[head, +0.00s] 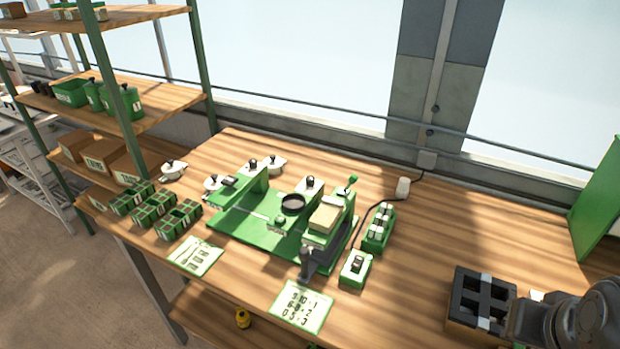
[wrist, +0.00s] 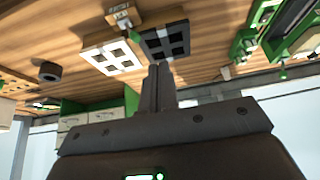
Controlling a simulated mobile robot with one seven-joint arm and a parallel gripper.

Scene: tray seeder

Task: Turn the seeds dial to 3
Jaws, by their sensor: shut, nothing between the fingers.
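The green tray seeder (head: 228,226) stands on the wooden bench in the middle of the head view. Several white dials with black knobs sit on and around it, such as one at its back (head: 253,166), one at its left end (head: 212,183) and one at its middle (head: 311,184). Their lettering is too small to read, so I cannot tell which is the seeds dial or its setting. My gripper (wrist: 153,72) is shut and empty in the wrist view, apart from the seeder. My arm shows at the lower right of the head view.
A black cell tray (head: 483,300) lies at the bench's right, beside my arm; a white one (wrist: 112,56) shows in the wrist view. Green cell packs (head: 178,219) and a shelf (head: 150,118) stand left.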

